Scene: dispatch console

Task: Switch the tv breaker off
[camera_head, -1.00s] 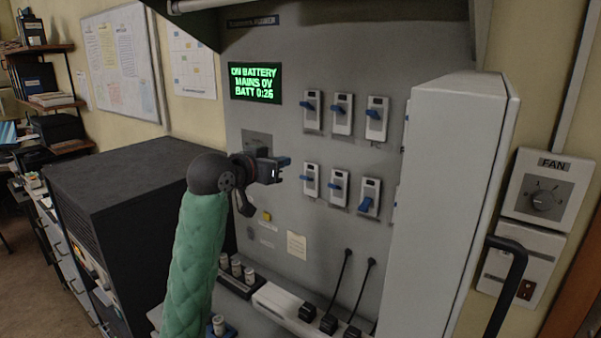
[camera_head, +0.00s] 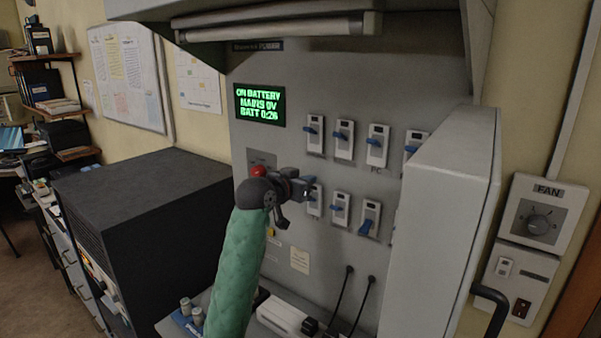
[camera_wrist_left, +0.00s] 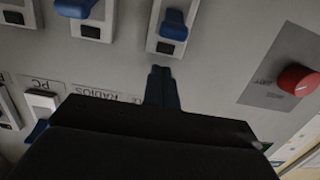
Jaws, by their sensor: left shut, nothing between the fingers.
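A grey panel carries two rows of breakers with blue levers. The upper row includes a breaker (camera_head: 377,147) above a PC label. The lower row shows a left breaker (camera_head: 315,207), a middle breaker (camera_head: 340,208) and a right breaker (camera_head: 369,218). I cannot read a TV label. My left gripper (camera_head: 307,187) is shut and empty, in front of the lower left breaker, partly covering it. In the left wrist view, upside down, its fingertips (camera_wrist_left: 162,72) are just short of a breaker (camera_wrist_left: 169,30) with a blue lever; contact is unclear. My right gripper is not in view.
A red knob (camera_head: 258,171) sits just left of my left gripper; it also shows in the left wrist view (camera_wrist_left: 298,80). A green display (camera_head: 259,105) reads "on battery". A white cabinet side (camera_head: 445,230) juts out right of the breakers. A black cabinet (camera_head: 145,195) stands left.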

